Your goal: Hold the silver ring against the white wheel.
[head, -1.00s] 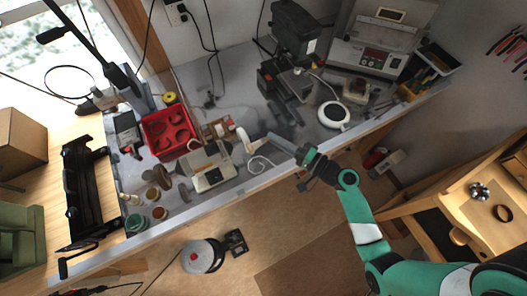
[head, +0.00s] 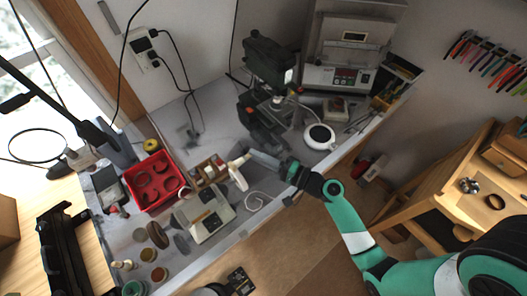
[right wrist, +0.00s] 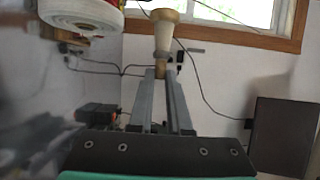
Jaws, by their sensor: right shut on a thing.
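The white wheel (head: 239,178) is at the right end of the pale bench machine (head: 206,213) in the head view. It shows large at the upper left of the right wrist view (right wrist: 82,14). My right gripper (head: 252,155) reaches in from the right, close beside the wheel. In the right wrist view its fingers (right wrist: 161,74) are shut on a pale tapered piece with wood-coloured ends (right wrist: 163,38). This piece is to the right of the wheel, with a gap between them in that view. I cannot make out the silver ring. My left gripper is out of view.
A red tray (head: 157,181) stands behind the machine, and small jars (head: 148,254) are at its left. A white round device (head: 319,136) and a dark microscope-like stand (head: 268,62) are further back.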

